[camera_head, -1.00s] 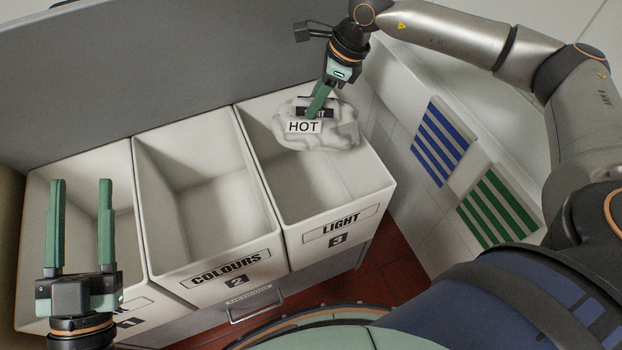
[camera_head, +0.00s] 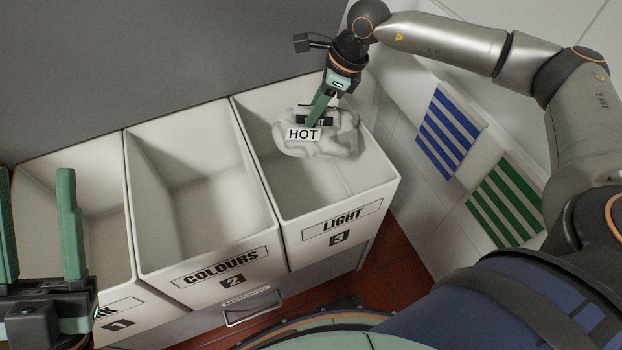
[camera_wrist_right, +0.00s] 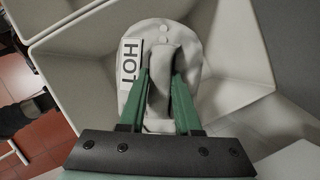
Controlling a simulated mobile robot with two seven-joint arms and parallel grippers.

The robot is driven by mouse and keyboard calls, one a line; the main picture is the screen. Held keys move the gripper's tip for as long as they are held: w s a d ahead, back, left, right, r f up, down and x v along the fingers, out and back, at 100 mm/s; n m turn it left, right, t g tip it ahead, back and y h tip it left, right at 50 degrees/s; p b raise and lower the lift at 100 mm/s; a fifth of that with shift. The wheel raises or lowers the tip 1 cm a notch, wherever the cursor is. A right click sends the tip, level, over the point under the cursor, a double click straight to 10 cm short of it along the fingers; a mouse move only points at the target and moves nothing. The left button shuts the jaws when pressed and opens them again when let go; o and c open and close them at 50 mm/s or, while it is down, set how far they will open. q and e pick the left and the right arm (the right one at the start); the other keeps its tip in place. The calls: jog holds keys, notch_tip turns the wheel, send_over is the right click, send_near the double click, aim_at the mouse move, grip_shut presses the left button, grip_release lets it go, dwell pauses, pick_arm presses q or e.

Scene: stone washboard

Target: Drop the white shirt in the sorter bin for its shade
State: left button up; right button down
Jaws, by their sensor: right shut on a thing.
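The white shirt (camera_head: 335,138) is a crumpled pale bundle with a "HOT" tag on it. My right gripper (camera_head: 314,118) is shut on it and holds it within the opening of the bin marked "LIGHT 3" (camera_head: 350,222). In the right wrist view, the shirt (camera_wrist_right: 158,50) is pinched between the green fingers (camera_wrist_right: 160,90), with bin walls around it. I cannot tell whether the shirt touches the bin floor. My left gripper (camera_head: 38,225) is open and empty in front of the leftmost bin, its fingers wide apart.
The bin marked "COLOURS 2" (camera_head: 205,275) stands in the middle and looks empty. The leftmost bin (camera_head: 125,300), numbered 1, has its label partly hidden. Blue-striped (camera_head: 447,130) and green-striped (camera_head: 503,203) cloths lie to the right. A grey panel (camera_head: 120,60) rises behind the bins.

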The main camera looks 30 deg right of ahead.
jog(key=shift+f, duration=0.35)
pick_arm(q)
jog(key=shift+f, duration=0.25)
pick_arm(e)
jog(key=c, duration=0.5)
grip_release()
jog(key=p+v, duration=0.2)
jog(key=v, duration=0.8)
jog(key=shift+r+p, duration=0.15)
jog(key=shift+p, duration=0.2)
pick_arm(q)
jog(key=shift+w+a+r+n+y, duration=0.25)
jog(key=shift+w+r+n+y, duration=0.45)
jog(key=shift+y, duration=0.3)
pick_arm(e)
jog(key=shift+v, duration=1.15)
pick_arm(q)
jog(key=shift+f, duration=0.1)
